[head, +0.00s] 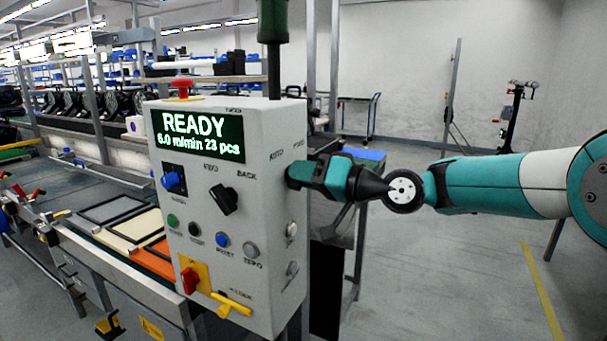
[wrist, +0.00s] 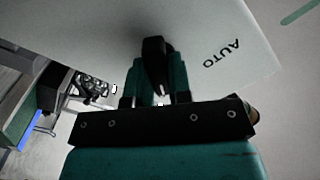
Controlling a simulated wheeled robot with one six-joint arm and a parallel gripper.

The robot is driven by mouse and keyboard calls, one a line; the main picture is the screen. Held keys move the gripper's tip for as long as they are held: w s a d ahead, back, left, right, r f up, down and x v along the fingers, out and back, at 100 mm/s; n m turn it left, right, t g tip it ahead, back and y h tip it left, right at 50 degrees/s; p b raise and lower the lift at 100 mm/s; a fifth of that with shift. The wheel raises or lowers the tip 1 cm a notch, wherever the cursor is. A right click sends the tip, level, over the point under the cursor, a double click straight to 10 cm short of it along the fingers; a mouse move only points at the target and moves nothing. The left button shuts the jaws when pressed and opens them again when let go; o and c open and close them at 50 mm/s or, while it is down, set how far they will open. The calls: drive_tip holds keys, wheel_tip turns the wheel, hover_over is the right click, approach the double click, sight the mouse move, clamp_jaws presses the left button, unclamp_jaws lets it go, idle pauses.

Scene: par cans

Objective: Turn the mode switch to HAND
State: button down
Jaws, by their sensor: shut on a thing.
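The mode switch is a black knob (wrist: 154,52) on the side panel of the grey control box (head: 256,125). In the wrist view it sits between the two teal fingers of my gripper (wrist: 158,72), which are shut on it. In the head view my gripper (head: 298,172) reaches in from the right against the box's side and hides the knob. I cannot tell clearly which way the knob points.
The box's front has a READY display (head: 200,134), a black selector (head: 224,200), a blue knob (head: 173,180), several push buttons and a red-yellow switch (head: 190,280). A red mushroom button (head: 182,88) is on top. A conveyor (head: 130,262) runs at left.

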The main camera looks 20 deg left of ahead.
drive_tip(key=c, duration=1)
unclamp_jaws()
drive_tip(key=shift+c, duration=0.2)
drive_tip(key=s+d+b, duration=0.1)
drive_tip(key=d+b, duration=0.4)
drive_tip(key=d, duration=1.2)
drive_tip(key=shift+s+d, duration=0.2)
drive_tip(key=shift+d, duration=0.05)
drive_tip(key=s+d+f+m+h+p, duration=0.1)
drive_tip(key=s+d+f+h+p, duration=0.1)
drive_tip(key=s+d+h, duration=0.5)
drive_tip(key=s+d+f+m+g+h+p, duration=0.1)
drive_tip(key=s+d+f+h, duration=0.4)
drive_tip(key=s+d, duration=0.7)
drive_tip(key=s+h+p, duration=0.1)
drive_tip(key=s, duration=0.6)
drive_tip(key=shift+s+d+f+h, duration=0.25)
drive_tip(key=shift+d+f+h, duration=0.05)
drive_tip(key=shift+d+h, duration=0.1)
